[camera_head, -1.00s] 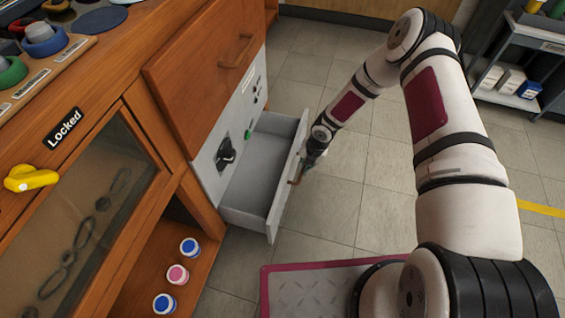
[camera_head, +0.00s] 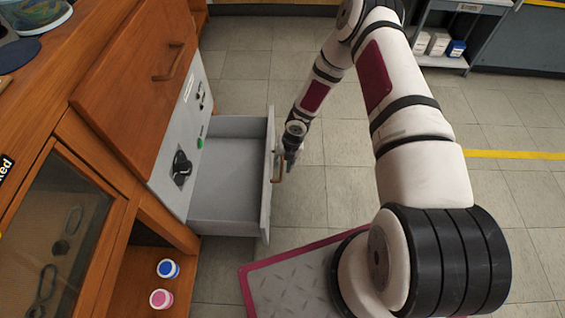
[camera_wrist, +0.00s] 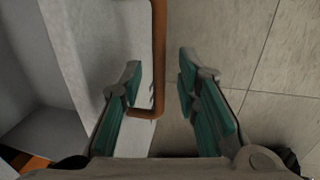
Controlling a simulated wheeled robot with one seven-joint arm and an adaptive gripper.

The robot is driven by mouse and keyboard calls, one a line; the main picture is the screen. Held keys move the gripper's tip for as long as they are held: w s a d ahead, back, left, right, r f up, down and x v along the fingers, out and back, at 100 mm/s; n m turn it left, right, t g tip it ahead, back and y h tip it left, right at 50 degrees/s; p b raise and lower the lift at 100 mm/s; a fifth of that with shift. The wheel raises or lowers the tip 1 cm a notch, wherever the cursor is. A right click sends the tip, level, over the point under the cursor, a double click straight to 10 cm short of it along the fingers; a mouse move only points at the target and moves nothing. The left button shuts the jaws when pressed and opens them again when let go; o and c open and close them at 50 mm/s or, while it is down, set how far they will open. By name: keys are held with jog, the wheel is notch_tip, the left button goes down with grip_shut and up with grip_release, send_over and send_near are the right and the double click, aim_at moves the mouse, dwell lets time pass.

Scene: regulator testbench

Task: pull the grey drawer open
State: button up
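The grey drawer (camera_head: 228,185) stands pulled well out of the cabinet's grey panel, and its empty inside shows in the head view. Its front carries an orange-brown bar handle (camera_head: 279,168). My gripper (camera_head: 287,162) is at this handle, on the outer side of the drawer front. In the wrist view, the handle (camera_wrist: 158,60) lies between my two green-padded fingers (camera_wrist: 160,88), nearer the left finger. The fingers are spread, with a clear gap to the right finger. The drawer front (camera_wrist: 100,60) shows at left in the wrist view.
The grey panel has a black knob (camera_head: 182,167) and a green button (camera_head: 200,143). A wooden drawer (camera_head: 140,80) is above, and blue and pink jars (camera_head: 161,299) are on the low shelf. Open tiled floor lies to the right; a grey shelf cart (camera_head: 455,45) stands farther back.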

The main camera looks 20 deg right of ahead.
notch_tip(320, 180, up, 12)
jog(key=d, duration=0.2)
jog(key=shift+s, duration=0.4)
jog(key=shift+d+f, duration=0.1)
dwell(0.4)
